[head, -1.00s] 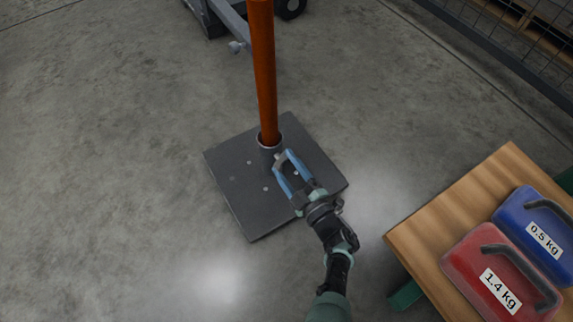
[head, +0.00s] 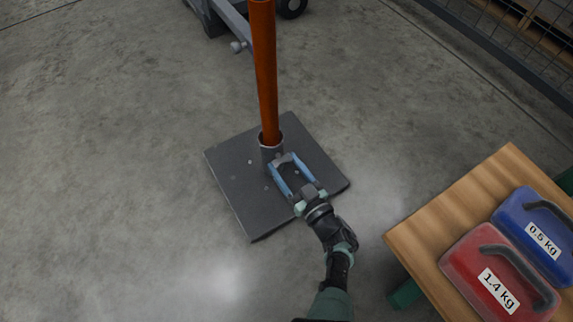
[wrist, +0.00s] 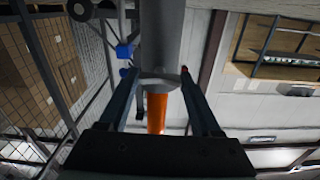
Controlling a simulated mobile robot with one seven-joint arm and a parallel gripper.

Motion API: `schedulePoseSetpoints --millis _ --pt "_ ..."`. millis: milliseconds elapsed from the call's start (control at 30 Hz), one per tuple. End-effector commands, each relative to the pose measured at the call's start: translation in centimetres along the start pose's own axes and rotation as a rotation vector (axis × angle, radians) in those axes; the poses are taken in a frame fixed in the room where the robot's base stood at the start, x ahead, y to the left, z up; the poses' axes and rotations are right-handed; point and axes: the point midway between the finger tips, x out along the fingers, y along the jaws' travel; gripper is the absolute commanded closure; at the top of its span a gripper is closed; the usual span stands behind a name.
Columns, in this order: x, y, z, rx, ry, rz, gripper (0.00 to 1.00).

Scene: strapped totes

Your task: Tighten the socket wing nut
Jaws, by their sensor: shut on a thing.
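The orange pole (head: 265,75) stands upright in a short dark socket (head: 268,153) on a square dark base plate (head: 234,186). My gripper (head: 283,164) reaches in from the lower right at the front side of the socket. Its two blue fingers are side by side, shut on the small grey wing nut (head: 284,158), one finger at each side. In the wrist view, the wing nut (wrist: 160,83) spans between the fingertips in front of the grey socket (wrist: 163,35), with the pole (wrist: 157,115) beyond. The nut's threaded part is hidden.
A wooden table (head: 440,212) at the right carries a red 1.4 kg weight (head: 470,262) and a blue 0.5 kg weight (head: 520,215). Grey wheeled equipment (head: 213,18) stands behind the pole. A mesh fence (head: 500,45) is at the upper right. The floor at left is clear.

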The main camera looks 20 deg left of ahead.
Motion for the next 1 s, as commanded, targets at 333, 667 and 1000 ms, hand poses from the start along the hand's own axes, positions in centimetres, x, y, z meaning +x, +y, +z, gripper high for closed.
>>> schedulePoseSetpoints --millis 333,667,1000 --pt "-0.02 -0.07 -0.01 0.33 -0.002 0.001 0.91" --pt "-0.01 -0.14 -0.06 0.643 -0.002 0.001 0.91" --pt "-0.01 -0.25 -0.11 0.966 -0.001 0.002 0.91"
